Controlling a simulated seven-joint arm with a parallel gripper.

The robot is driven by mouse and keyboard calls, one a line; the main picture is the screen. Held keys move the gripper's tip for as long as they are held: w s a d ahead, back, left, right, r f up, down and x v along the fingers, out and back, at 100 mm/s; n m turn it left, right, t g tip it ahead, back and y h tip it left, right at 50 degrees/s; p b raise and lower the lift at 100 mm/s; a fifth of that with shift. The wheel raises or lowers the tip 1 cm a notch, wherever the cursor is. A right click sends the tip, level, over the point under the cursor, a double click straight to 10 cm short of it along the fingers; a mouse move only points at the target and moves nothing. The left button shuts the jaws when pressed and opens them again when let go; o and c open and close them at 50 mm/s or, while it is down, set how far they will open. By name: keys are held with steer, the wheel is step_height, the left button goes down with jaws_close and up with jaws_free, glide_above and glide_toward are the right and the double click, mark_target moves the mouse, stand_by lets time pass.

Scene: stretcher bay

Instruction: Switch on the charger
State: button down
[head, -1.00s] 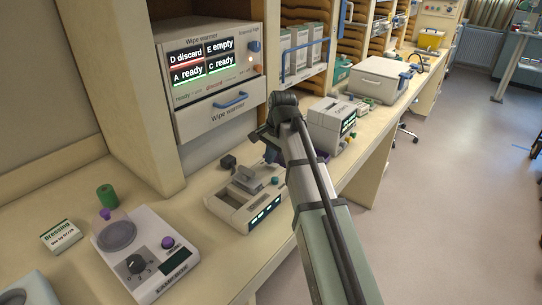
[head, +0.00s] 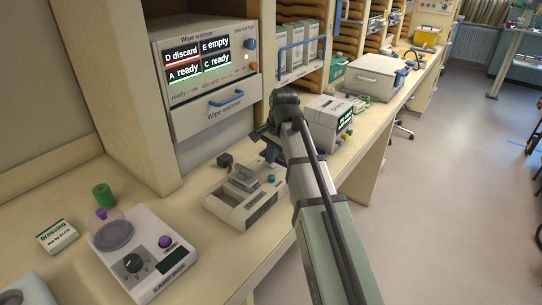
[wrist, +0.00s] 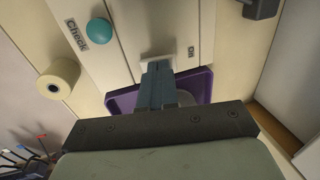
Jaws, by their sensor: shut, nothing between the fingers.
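The charger (head: 215,203) is a pale unit on the bench with a grey block in its top and a row of front display windows, which are dark. In the wrist view its casing (wrist: 120,35) shows a teal button (wrist: 99,31) beside the word "Check" and a small white switch (wrist: 157,50) near the word "on". My gripper (wrist: 157,72) is shut and empty, its fingertips at the switch; I cannot tell whether they press it. In the head view my arm hides the fingertips and the switch.
A purple tray (wrist: 119,101) lies beyond the charger's edge, partly behind my fingers. A wipe warmer (head: 215,118) stands behind. A scale-like device (head: 160,265) with a knob sits at left, near a dressing box (head: 57,237). A grey printer-like unit (head: 325,115) stands at right.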

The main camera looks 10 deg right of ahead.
step_height(320, 180, up, 14)
steer(key=s+d, duration=0.2)
steer(key=shift+f, duration=0.2)
stand_by(0.3)
steer(key=shift+w+a+r, duration=0.15)
steer(key=shift+w+a, duration=0.3)
steer(key=shift+a, duration=0.05)
glide_above(275, 166)
steer(key=w+a, duration=0.2)
step_height(275, 166, down, 12)
steer(key=shift+f, duration=0.85)
steer(key=shift+w, duration=0.1)
